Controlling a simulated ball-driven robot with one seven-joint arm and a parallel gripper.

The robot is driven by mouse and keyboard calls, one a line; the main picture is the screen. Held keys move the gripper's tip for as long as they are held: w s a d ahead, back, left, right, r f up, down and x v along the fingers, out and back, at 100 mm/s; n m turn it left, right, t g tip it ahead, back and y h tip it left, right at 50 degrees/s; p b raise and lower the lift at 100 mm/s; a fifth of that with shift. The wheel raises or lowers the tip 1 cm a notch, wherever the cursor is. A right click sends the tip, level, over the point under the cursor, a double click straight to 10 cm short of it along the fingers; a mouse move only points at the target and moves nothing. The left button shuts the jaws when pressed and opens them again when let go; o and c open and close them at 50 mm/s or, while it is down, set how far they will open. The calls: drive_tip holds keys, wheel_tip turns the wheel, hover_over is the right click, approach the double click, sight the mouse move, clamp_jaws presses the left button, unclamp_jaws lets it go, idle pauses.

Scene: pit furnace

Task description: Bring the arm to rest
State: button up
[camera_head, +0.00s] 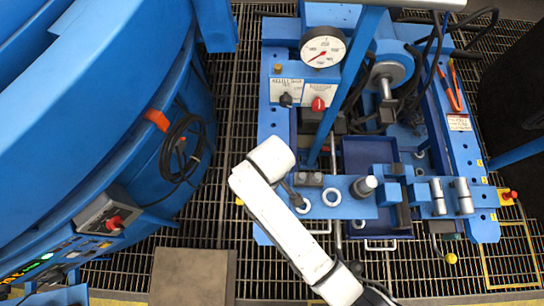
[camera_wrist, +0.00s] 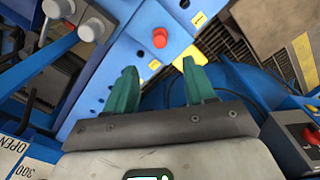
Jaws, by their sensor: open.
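My white arm (camera_head: 290,225) reaches up from the bottom edge in the head view and bends at its rounded white joint (camera_head: 272,158), over the left part of the blue machine (camera_head: 275,120). My gripper is not clearly seen in the head view. In the wrist view my gripper (camera_wrist: 159,72) has two green fingers spread apart, with nothing between them. Beyond the fingertips is a blue plate with a red button (camera_wrist: 160,38) and yellow labels. I cannot tell how far the fingers are from it.
A pressure gauge (camera_head: 323,47) and a red knob (camera_head: 318,104) stand at the machine's upper left. A large blue round housing (camera_head: 90,90) fills the left, with a control box (camera_head: 112,219) on it. Orange-handled pliers (camera_head: 451,88) lie at right. Open floor grating (camera_head: 205,215) lies between.

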idle(0.3)
drive_tip(key=s+d+r+m, duration=0.3)
drive_tip(key=s+d, duration=0.1)
drive_tip(key=d, duration=0.5)
drive_tip(key=s+d+r+m, duration=0.3)
drive_tip(key=s+d+m, duration=0.1)
drive_tip(key=d, duration=0.5)
drive_tip(key=s+d+r+m+t, duration=0.1)
drive_tip(key=s+d+r+m, duration=0.2)
drive_tip(key=s+d, duration=0.3)
drive_tip(key=d, duration=0.3)
drive_tip(key=shift+m, duration=0.4)
